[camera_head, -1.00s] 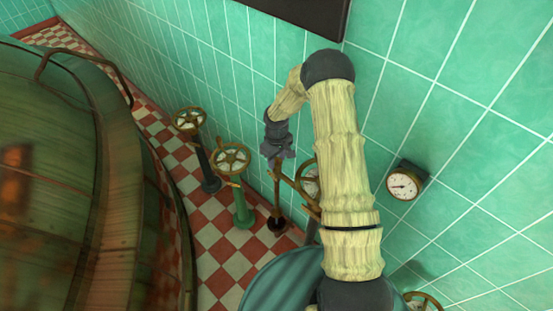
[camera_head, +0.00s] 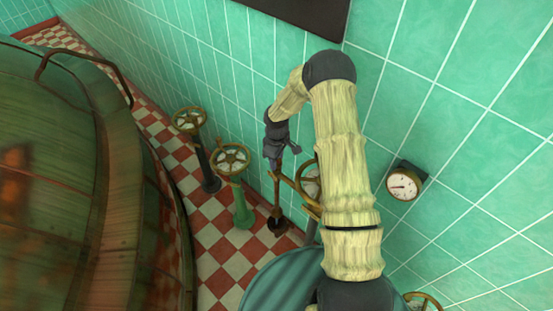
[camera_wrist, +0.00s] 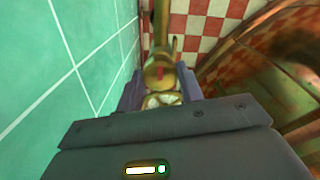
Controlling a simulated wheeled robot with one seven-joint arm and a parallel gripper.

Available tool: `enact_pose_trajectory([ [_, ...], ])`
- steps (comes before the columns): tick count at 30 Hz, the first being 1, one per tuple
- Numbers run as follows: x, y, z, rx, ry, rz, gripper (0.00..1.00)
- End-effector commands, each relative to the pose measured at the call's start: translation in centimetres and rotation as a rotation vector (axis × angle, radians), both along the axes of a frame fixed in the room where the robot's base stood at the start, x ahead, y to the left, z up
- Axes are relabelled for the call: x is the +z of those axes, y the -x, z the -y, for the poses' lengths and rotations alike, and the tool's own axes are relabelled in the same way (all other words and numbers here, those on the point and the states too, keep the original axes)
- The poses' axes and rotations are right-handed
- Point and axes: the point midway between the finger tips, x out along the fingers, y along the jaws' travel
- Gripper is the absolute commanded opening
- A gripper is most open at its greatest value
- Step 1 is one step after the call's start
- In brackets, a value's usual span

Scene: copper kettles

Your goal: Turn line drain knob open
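My gripper (camera_head: 277,159) is above the top of a slim brown post (camera_head: 277,205) by the green wall. In the wrist view its two fingers (camera_wrist: 161,92) are spread apart. A small round brass knob (camera_wrist: 152,74) with a red mark lies between or just beyond the fingertips. I cannot tell whether either finger touches it. A pale spoked part (camera_wrist: 162,101) with a brass rim shows nearer the hand. In the head view the knob is hidden by the gripper.
Another handwheel (camera_head: 310,180) is partly behind my arm. A gauge (camera_head: 403,185) is on the wall. A large copper kettle (camera_head: 60,180) fills the left.

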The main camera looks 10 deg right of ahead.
Motion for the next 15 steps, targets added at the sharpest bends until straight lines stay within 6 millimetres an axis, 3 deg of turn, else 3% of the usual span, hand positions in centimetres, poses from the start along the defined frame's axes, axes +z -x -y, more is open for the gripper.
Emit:
enact_pose_trajectory([
  [1, 0.22, -0.24, -0.07, 0.003, -0.001, 0.007, 0.45],
  [3, 0.20, -0.21, -0.07, 0.002, 0.000, 0.006, 0.58],
  [15, 0.56, -0.11, -0.01, 0.000, 0.000, 0.004, 0.59],
])
